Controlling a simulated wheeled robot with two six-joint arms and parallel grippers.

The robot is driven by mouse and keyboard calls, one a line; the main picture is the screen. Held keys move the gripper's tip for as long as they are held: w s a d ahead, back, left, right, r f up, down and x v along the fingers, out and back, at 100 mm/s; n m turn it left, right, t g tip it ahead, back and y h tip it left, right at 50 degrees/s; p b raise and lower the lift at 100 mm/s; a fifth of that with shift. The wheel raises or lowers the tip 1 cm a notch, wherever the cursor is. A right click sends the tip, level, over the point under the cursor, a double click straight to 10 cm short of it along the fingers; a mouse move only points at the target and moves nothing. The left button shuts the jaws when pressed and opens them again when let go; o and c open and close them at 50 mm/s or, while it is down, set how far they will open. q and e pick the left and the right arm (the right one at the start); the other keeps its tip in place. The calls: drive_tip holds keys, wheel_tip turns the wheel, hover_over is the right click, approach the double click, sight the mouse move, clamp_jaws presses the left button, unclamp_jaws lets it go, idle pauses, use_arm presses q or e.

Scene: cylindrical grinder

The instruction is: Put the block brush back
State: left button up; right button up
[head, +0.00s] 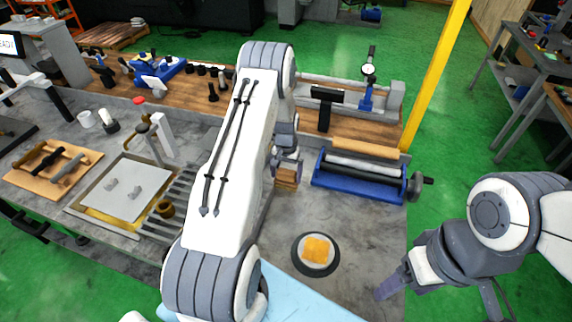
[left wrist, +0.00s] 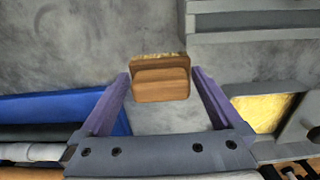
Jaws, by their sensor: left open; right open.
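The block brush (head: 287,176) is a small brown wooden block on the grey table, left of the blue roller stand. In the left wrist view the brush (left wrist: 160,84) shows its brown body with a thin strip of yellowish bristles along its far edge. My left gripper (head: 287,163) is at the brush with its purple fingers open, one on each side, and gaps show between them and the block. It also shows in the left wrist view (left wrist: 159,78). My right gripper (head: 391,287) is open and empty over the right edge of the table.
A blue roller stand (head: 357,187) with a crank is right of the brush. A dark round dish (head: 296,262) with an orange pad stands in front. A wooden board (head: 28,181) with several tools, a framed plate (head: 128,188) and grey slats (head: 178,190) are left.

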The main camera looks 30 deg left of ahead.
use_arm(q)
wheel_tip(320, 180, up, 10)
drive_tip(key=b, duration=0.4)
drive_tip(key=shift+r+b, duration=0.25)
drive_tip(key=shift+b, duration=0.1)
drive_tip(key=s+d+r+m, duration=0.2)
drive_tip(key=s+d+r, duration=0.15)
drive_tip(key=d, duration=0.45)
drive_tip(key=s+d+r+m, duration=0.1)
drive_tip(key=s+d+r, duration=0.25)
drive_tip(key=d, duration=0.35)
drive_tip(key=s+d+r+m, duration=0.2)
drive_tip(key=s+d+r, duration=0.15)
drive_tip(key=d, duration=0.45)
drive_tip(key=s+d+r+m, duration=0.1)
drive_tip(key=s+d+m, duration=0.1)
drive_tip(key=s, duration=0.8)
drive_tip(key=s+d+r+m+h, duration=0.1)
drive_tip(key=s+d+m, duration=0.2)
drive_tip(key=s, duration=0.7)
drive_tip(key=shift+d+r, duration=0.3)
drive_tip(key=shift+d, duration=0.85)
